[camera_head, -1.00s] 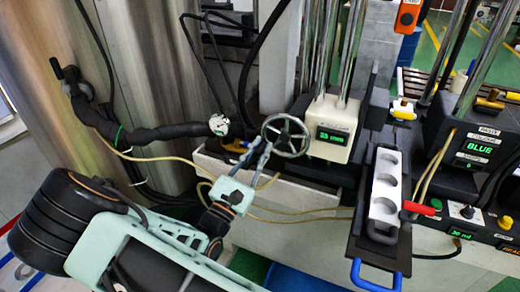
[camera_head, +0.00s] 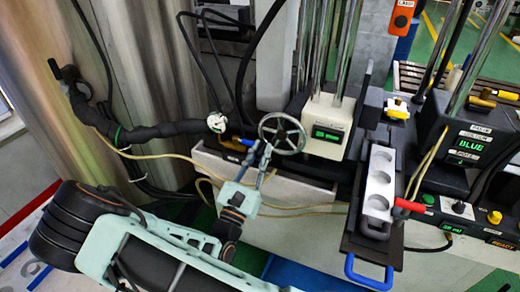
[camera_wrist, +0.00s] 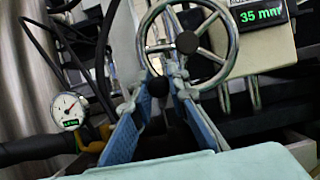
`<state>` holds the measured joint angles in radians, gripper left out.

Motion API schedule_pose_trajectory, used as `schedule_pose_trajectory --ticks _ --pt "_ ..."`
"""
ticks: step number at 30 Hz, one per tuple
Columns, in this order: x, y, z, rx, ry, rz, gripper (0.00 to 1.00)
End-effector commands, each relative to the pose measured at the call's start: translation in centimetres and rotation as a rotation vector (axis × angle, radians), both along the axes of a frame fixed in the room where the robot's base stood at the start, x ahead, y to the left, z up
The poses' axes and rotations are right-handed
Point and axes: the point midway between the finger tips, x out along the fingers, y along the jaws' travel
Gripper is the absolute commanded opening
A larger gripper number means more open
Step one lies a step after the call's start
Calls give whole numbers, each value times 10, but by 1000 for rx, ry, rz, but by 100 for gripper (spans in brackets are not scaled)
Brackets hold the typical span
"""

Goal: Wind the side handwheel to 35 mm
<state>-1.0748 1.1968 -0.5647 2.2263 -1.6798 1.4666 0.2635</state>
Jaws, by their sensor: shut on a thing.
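The side handwheel (camera_head: 282,133) is a grey spoked wheel with a dark hub, left of a cream box in the head view. It fills the top middle of the wrist view (camera_wrist: 146,40). Its dark crank knob (camera_wrist: 158,86) is at the lower left of the rim. My gripper (camera_head: 257,157) reaches up from below. In the wrist view its two blue fingers (camera_wrist: 162,88) stand either side of the knob and are shut on it. The green display (camera_wrist: 262,14) on the cream box reads 35 mm in the wrist view.
A pressure gauge (camera_wrist: 68,110) on a dark hose is left of my fingers. A grey mould (camera_head: 380,180) with round cavities sits on a black slide with a blue handle (camera_head: 368,280). Tan hoses (camera_head: 290,212) run below the wheel. A BLUE display (camera_head: 472,145) is at right.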

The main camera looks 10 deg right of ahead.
Motion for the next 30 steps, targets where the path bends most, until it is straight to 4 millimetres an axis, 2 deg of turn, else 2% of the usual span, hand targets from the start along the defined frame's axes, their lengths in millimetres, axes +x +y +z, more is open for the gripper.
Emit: schedule_pose_trajectory --ticks 2,3,8,16,20,30 --pt "0 0 0 0 -2 -1 0" --pt "0 0 0 0 -2 -1 17" --pt "0 0 0 2 -1 0 33" --pt "-1 1 0 2 -1 0 33" --pt "-7 7 -4 2 0 3 33" --pt "-58 44 -31 1 1 4 33"
